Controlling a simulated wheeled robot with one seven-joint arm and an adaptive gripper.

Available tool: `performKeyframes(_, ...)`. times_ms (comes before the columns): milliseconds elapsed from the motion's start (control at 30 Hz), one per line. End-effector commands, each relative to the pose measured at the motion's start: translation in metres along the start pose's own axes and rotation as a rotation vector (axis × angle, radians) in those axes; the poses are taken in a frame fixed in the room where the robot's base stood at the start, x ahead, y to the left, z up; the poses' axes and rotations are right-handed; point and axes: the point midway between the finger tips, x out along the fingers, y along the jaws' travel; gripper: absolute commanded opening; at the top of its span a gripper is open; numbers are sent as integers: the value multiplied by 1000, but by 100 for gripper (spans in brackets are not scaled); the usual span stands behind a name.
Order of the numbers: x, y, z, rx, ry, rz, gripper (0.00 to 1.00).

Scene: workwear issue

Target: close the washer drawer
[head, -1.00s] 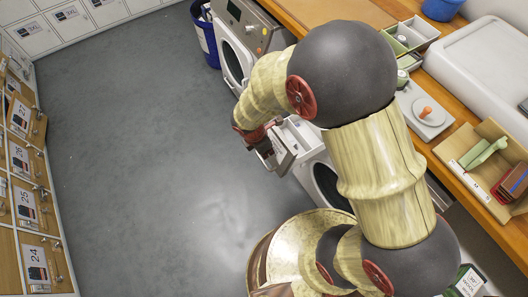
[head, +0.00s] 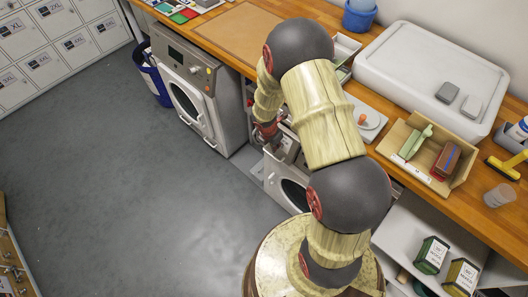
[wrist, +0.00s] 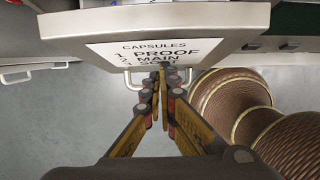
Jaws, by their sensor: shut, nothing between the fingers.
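The washer drawer (wrist: 160,22) fills the top of the wrist view. It has a pale front with a white label reading "CAPSULES", "PROOF", "MAIN" and a partly hidden third line, and a thin bar handle (wrist: 128,79) below. My gripper (wrist: 162,78) is shut and empty, its fingertips at the handle; I cannot tell whether they touch it. In the head view my gripper (head: 268,133) is beside the drawer area of the lower white washer (head: 272,178). My arm hides much of the drawer, so how far it stands out is unclear.
A grey front-loading machine (head: 190,90) stands to the left, with a blue bin (head: 152,82) beyond it. The wooden counter (head: 395,140) above holds a tray of items (head: 440,183) and a large white box (head: 430,75). The grey floor (head: 120,190) at left is clear.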

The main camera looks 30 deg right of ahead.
Motion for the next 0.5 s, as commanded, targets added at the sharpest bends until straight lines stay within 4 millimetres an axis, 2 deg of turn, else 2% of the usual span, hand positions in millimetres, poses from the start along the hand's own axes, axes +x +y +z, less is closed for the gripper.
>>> performKeyframes(33,0,0,8,2,1,-1,0)
performKeyframes(200,5,0,24,0,0,0,0)
performKeyframes(500,8,1,32,0,-1,1,0)
